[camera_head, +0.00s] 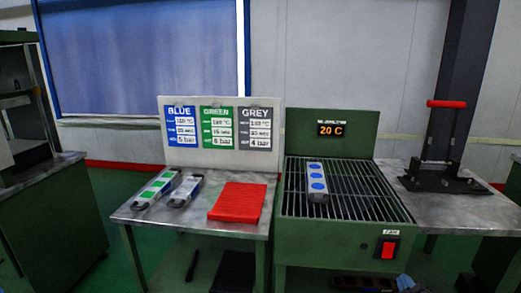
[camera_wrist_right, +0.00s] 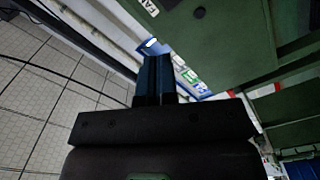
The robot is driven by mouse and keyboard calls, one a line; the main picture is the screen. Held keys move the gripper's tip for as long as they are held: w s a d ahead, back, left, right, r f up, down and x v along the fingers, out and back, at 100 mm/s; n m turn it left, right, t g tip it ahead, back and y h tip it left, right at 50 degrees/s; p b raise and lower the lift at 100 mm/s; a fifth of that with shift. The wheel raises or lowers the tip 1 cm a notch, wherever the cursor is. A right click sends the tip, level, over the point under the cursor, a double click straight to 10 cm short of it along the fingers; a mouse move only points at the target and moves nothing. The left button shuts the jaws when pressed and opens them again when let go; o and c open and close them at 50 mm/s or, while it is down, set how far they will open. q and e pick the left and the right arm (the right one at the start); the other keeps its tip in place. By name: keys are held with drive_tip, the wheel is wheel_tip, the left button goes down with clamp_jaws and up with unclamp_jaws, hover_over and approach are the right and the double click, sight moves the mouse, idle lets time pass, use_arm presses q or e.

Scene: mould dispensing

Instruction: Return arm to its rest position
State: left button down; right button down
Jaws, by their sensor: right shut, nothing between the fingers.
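My right gripper (camera_wrist_right: 156,62) points away from the camera in the right wrist view. Its dark blue fingers are closed together with nothing between them. In the head view only a small part of the right gripper (camera_head: 405,284) shows at the bottom edge, below and in front of the green grill station (camera_head: 385,211). It is apart from the moulds. A mould with blue pads (camera_head: 317,183) lies on the grill bars. A mould with green pads (camera_head: 155,187) and a grey mould (camera_head: 185,190) lie on the left table. My left gripper is not in view.
A red mat (camera_head: 238,202) lies on the left table beside the grill. A red switch (camera_head: 388,248) is on the grill station's front, and its display (camera_head: 331,128) reads 20 C. A press with a red handle (camera_head: 446,104) stands on the right table.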

drive_tip(key=s+a+f+m+g+y+p, duration=0.1)
drive_tip(key=s+a+f+m+g, duration=0.1)
drive_tip(key=s, duration=0.7)
drive_tip(key=s+a+f+m+g+y+p, duration=0.2)
drive_tip(key=s+a+f+m, duration=0.1)
drive_tip(key=s+a, duration=0.4)
drive_tip(key=s+a+f+m+g+y+p, duration=0.1)
drive_tip(key=s+a+f+m+g+p, duration=0.1)
drive_tip(key=s, duration=1.1)
drive_tip(key=a+f+m, duration=0.1)
drive_tip(key=a, duration=0.1)
drive_tip(key=shift+s+a+f, duration=0.25)
drive_tip(key=shift+a+f, duration=0.1)
